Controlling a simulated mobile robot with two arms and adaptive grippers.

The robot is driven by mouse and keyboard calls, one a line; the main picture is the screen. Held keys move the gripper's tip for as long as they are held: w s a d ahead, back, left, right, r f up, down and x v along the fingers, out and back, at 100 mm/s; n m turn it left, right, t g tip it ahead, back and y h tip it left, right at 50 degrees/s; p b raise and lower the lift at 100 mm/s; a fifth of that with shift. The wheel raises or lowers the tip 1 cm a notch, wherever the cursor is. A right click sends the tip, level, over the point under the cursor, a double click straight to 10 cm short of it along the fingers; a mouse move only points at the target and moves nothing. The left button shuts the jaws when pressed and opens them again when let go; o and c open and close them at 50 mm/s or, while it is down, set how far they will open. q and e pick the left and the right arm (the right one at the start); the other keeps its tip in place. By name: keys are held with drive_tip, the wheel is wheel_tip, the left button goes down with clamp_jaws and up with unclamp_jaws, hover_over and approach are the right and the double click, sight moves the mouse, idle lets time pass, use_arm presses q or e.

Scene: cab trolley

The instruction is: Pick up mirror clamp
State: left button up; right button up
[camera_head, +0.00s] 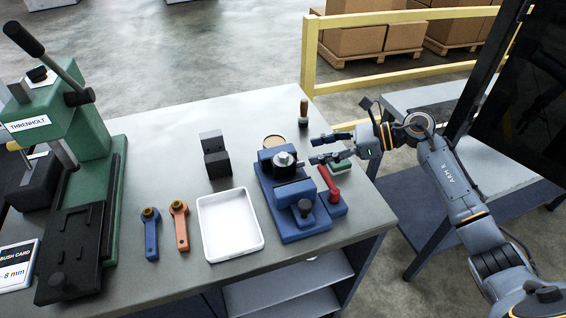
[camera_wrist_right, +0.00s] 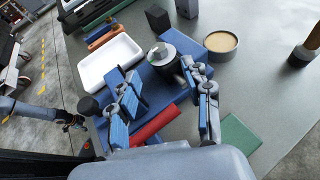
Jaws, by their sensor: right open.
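A blue fixture (camera_head: 303,228) stands near the table's right edge. It carries a round silver and black part (camera_head: 284,160), also seen in the right wrist view (camera_wrist_right: 162,54), a dark knob (camera_head: 305,207) and a red handle (camera_head: 328,181). A blue lever-shaped piece (camera_head: 151,236) and an orange one (camera_head: 180,228), each with a round bushing end, lie left of the white tray. I cannot tell for certain which piece is the mirror clamp. My right gripper (camera_head: 314,152) is open and empty, just right of the silver part. My left gripper (camera_wrist_right: 74,121) shows small in the right wrist view.
A white tray (camera_head: 230,226) lies mid-table. A green press (camera_head: 84,140) stands left, and a dark block (camera_head: 215,160) behind the tray. A round tan-topped tin (camera_head: 274,142), a wooden-handled tool (camera_head: 303,112) and a green pad (camera_head: 342,165) sit near my right gripper.

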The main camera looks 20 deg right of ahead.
sight(288, 155)
drive_tip(key=x, duration=0.2)
drive_tip(key=shift+w+a, duration=0.15)
drive_tip(key=shift+a, duration=0.25)
drive_tip(key=p+x, duration=0.3)
drive_tip(key=x, duration=0.1)
drive_tip(key=shift+w+a, duration=0.1)
drive_tip(key=shift+w+a+f, duration=0.15)
drive_tip(key=shift+a+f, duration=0.15)
use_arm(q)
drive_tip(key=a+r, duration=0.2)
drive_tip(key=r, duration=0.1)
drive_tip(key=shift+r, duration=0.2)
drive_tip(key=shift+d, duration=0.2)
use_arm(e)
drive_tip(key=shift+d, duration=0.1)
drive_tip(key=shift+c, duration=0.4)
use_arm(q)
drive_tip(key=shift+d, duration=0.25)
use_arm(e)
drive_tip(key=shift+r, duration=0.1)
clamp_jaws()
